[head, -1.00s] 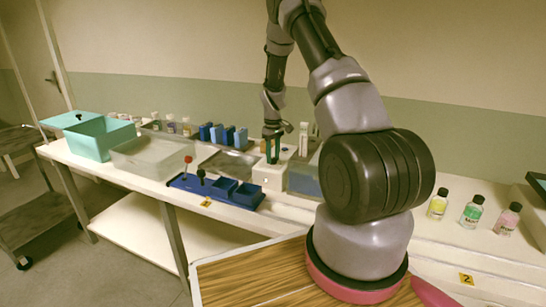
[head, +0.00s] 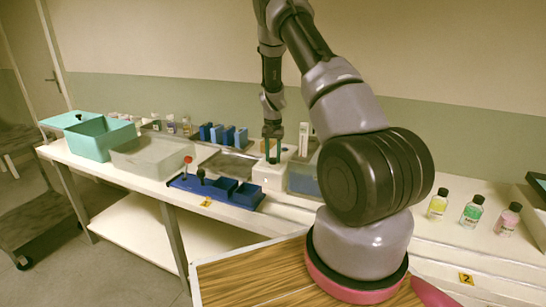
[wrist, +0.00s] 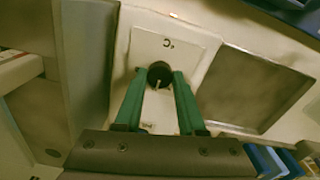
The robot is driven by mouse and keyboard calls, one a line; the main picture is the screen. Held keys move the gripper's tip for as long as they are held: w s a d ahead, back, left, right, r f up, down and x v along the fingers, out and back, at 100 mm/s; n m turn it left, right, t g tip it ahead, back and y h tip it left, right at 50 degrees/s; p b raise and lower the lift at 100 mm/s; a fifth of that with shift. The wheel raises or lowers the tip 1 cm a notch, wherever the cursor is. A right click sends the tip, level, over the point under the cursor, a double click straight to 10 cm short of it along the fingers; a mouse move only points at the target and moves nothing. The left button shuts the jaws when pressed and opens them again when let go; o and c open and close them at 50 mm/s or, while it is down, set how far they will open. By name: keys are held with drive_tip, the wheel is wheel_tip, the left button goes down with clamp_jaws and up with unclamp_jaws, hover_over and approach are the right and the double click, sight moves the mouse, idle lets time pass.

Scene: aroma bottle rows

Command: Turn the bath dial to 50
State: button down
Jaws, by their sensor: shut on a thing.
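The bath dial is a dark round knob (wrist: 160,70) with a pale pointer line, on the white face of the control box (wrist: 145,48). My gripper (wrist: 158,80) has its green fingers closed on either side of the dial. In the head view my gripper (head: 272,158) points down onto the white box (head: 268,176), and the dial is hidden there. A mark like a "C" shows above the dial in the wrist view. Other small marks are too small to read, so I cannot tell the setting.
A clear-walled bath (head: 303,178) stands right of the box. Blue blocks (head: 222,135) stand behind. Several small bottles (head: 471,211) stand on the bench at right.

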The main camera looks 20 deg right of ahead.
sight(273, 159)
drive_tip(key=m, duration=0.4)
drive_tip(key=shift+m, duration=1.8)
drive_tip(key=c, duration=0.5)
unclamp_jaws()
drive_tip(key=shift+r, duration=0.1)
wheel_tip(273, 159, up, 11)
